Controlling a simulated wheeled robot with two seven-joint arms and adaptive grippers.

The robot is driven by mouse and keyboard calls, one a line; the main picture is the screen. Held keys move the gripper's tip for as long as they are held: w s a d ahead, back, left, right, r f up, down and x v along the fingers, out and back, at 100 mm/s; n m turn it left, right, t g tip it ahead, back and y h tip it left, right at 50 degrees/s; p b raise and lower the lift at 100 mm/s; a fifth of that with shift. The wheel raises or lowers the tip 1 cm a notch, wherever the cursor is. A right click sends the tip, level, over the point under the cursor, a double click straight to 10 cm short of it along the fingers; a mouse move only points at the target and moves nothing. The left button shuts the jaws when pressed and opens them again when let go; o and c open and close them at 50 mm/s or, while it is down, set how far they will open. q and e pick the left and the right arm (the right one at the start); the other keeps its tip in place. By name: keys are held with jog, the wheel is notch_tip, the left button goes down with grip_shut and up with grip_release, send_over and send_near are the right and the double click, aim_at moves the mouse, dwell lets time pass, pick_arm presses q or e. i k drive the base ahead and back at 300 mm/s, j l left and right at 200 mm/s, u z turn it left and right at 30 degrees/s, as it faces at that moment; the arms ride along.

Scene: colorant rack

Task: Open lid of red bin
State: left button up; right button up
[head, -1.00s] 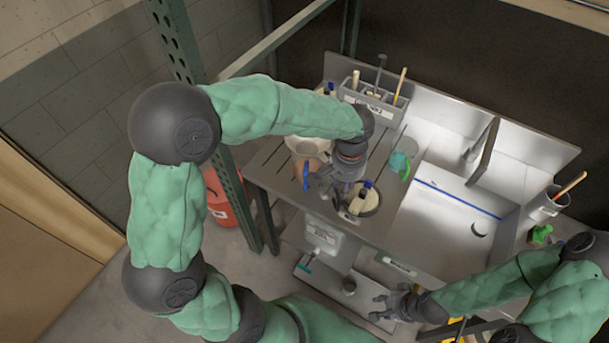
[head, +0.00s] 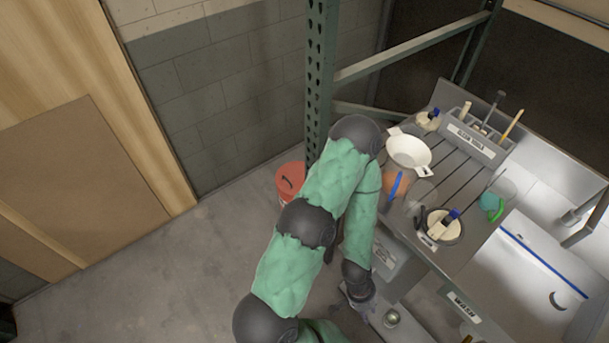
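The red bin (head: 289,178) stands on the floor at the foot of the green upright post, left of the workstation. Its round reddish top shows a small dark mark, and its right and lower parts are hidden by the post and my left arm. Whether its lid is shut is too small to tell. My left gripper (head: 364,303) hangs low by the workstation's lower shelf, below and right of the bin and well apart from it. Its fingers are small and dark, and I cannot tell whether they are open. My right gripper is out of view.
The green post (head: 318,85) rises right beside the bin. The slatted counter (head: 455,165) holds a white bowl (head: 408,152), an orange pot (head: 394,183) and a caddy of tools (head: 470,140). Bare floor (head: 150,270) lies open to the left.

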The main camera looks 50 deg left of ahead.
aim_at(291, 178)
jog(key=i+u, duration=0.1)
jog(key=u, duration=0.25)
jog(key=i+u, duration=0.1)
jog(key=u, duration=0.25)
jog(key=i+l+u, duration=0.1)
jog(key=u, duration=0.25)
